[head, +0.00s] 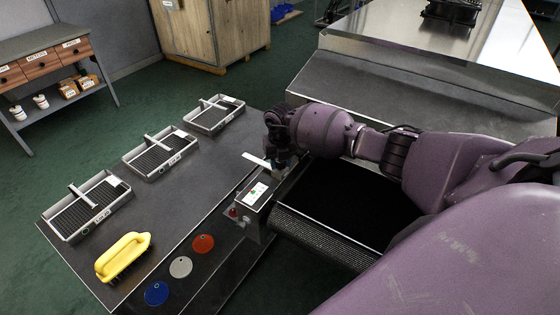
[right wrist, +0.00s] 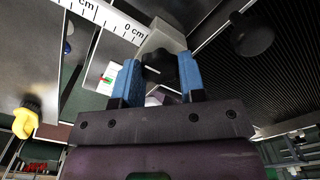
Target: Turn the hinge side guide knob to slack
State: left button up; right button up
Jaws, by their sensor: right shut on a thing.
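My right gripper (right wrist: 160,80) has blue fingers, shut on a black knob (right wrist: 160,64) in the right wrist view. The knob sits by a pale grey block (right wrist: 165,38), and its lower part is hidden between the fingers. I cannot tell from any label which knob is the hinge side one. My left gripper is not in view.
A white scale (right wrist: 112,18) marked in cm lies near the held knob. A control box (head: 254,194) with a red button (head: 233,212) is close by. The bench (head: 150,205) holds wire trays, a yellow-handled tool (head: 122,256) and coloured discs (head: 203,243).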

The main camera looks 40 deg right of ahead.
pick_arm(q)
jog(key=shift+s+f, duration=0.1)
pick_arm(e)
jog(key=shift+n+b, duration=0.4)
jog(key=shift+n, duration=0.6)
jog(key=n+b, duration=0.1)
jog(key=n, duration=0.1)
jog(key=shift+d+n, duration=0.1)
jog(key=shift+n, duration=0.2)
jog(key=n+b, duration=0.1)
jog(key=n, duration=0.2)
jog(key=shift+f+n, duration=0.1)
jog(key=shift+n, duration=0.2)
jog(key=n+b, duration=0.2)
jog(key=n, duration=0.1)
jog(key=shift+n, duration=0.3)
jog(key=n+b, duration=0.1)
jog(key=n, duration=0.2)
pick_arm(q)
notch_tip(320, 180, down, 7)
jog(key=b, duration=0.1)
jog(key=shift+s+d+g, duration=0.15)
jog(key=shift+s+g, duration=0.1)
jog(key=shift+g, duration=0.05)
pick_arm(e)
jog(key=shift+n, duration=1.4)
jog(key=shift+r, duration=0.2)
